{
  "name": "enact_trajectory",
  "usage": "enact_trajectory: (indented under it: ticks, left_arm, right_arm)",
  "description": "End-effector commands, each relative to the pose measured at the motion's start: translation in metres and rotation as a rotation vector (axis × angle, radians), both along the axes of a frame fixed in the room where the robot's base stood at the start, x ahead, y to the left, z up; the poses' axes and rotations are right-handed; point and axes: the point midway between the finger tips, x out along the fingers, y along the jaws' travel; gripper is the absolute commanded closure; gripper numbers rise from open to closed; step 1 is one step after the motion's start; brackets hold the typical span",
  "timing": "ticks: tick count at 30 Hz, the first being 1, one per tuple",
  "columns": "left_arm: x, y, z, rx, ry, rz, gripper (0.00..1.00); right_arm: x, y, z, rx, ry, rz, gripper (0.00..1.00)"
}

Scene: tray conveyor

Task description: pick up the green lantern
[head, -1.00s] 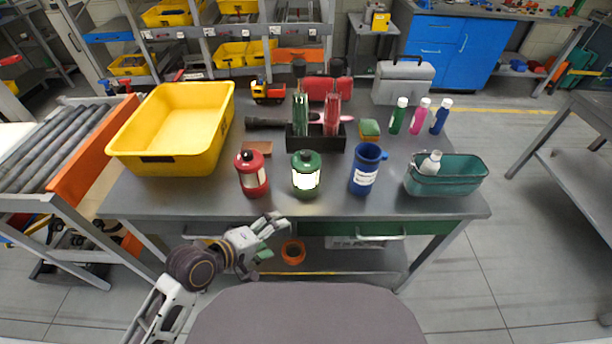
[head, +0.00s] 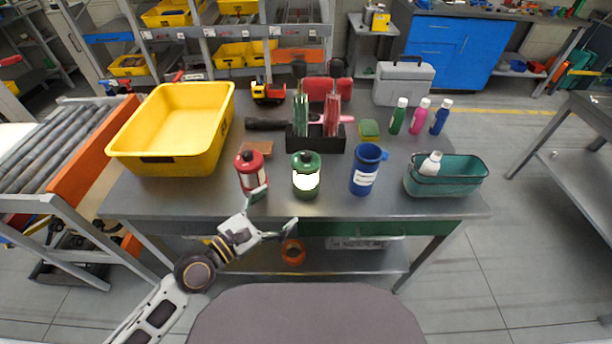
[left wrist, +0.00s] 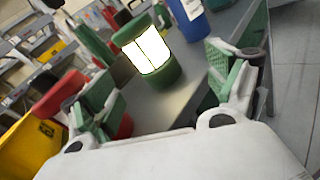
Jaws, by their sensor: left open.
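The green lantern (head: 305,186), with a green cap and base and a bright glowing body, stands upright near the front edge of the grey table. It also shows in the left wrist view (left wrist: 148,52), ahead of and between the spread fingers. My left gripper (head: 277,210) is open and empty at the table's front edge, just short of the lantern and a little to its left. In the left wrist view my left gripper (left wrist: 165,100) has green pads on both fingers, and neither touches the lantern. My right gripper is not in view.
A red lantern (head: 251,181) stands close on the left, near one finger. A blue mug (head: 365,172) stands to the right. A black tool holder (head: 316,141) is behind. A yellow bin (head: 165,163) is at the left and a teal basket (head: 447,187) at the right.

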Motion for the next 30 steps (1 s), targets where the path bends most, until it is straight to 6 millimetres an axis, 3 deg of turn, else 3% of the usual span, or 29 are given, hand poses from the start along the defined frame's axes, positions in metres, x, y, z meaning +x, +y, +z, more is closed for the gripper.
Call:
enact_trajectory:
  ticks: [9,30]
  left_arm:
    - [0.009,0.012,0.007,-0.236,0.128,0.062,0.12]
    - [0.018,0.006,0.009,-0.249,0.132,0.066,0.12]
  right_arm:
    - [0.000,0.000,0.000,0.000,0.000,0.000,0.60]
    - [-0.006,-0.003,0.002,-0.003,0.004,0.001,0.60]
